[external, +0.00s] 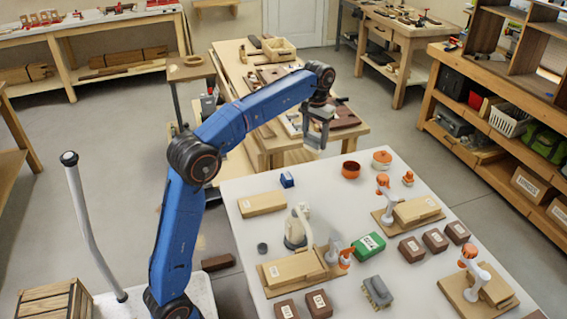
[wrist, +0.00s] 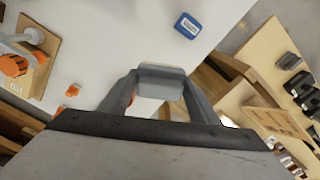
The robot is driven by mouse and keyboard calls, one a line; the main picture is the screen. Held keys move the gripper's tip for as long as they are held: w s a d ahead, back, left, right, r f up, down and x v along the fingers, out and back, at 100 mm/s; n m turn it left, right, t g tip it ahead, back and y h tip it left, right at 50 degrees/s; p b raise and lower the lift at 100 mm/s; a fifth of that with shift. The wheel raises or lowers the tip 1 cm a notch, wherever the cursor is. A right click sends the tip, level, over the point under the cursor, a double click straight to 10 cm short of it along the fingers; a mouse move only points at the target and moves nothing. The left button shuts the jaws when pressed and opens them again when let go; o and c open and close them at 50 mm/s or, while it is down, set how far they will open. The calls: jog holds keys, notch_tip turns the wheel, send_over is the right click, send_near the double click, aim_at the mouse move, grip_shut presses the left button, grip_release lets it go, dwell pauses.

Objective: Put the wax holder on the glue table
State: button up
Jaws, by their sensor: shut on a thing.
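My gripper (external: 316,138) is shut on a small grey block (wrist: 160,76), which I take to be the wax holder. In the wrist view the block sits between the two gripper fingers (wrist: 160,92). In the external view it is too small to make out apart from the fingers. My gripper hangs above the far edge of a white table (external: 325,188), near the wooden bench behind it. This white table carries orange-capped glue dispensers (external: 383,183), so I take it for the glue table. Its white top also shows in the wrist view (wrist: 120,30).
A blue box (external: 287,180) lies near the far left edge of the white table. A brown pot (external: 351,169) and an orange pot (external: 381,158) stand at the far side. Wooden blocks, brown boxes and a green box (external: 368,246) fill the middle and front.

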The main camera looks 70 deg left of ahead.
jog(key=w+d+m, duration=0.2)
jog(key=d+m, duration=0.1)
jog(key=d, duration=0.9)
jog(key=w+d+m, duration=0.2)
jog(key=d+m, duration=0.1)
jog(key=d, duration=0.8)
jog(key=shift+s+d+f, duration=0.1)
jog(key=shift+s+f, duration=0.05)
jog(key=shift+f, duration=3.6)
jog(key=shift+s+d+f, duration=0.1)
jog(key=shift+f, duration=3.65)
jog(key=o, duration=1.2)
jog(key=shift+f, duration=0.15)
jog(key=shift+c, duration=0.2)
notch_tip(320, 180, up, 12)
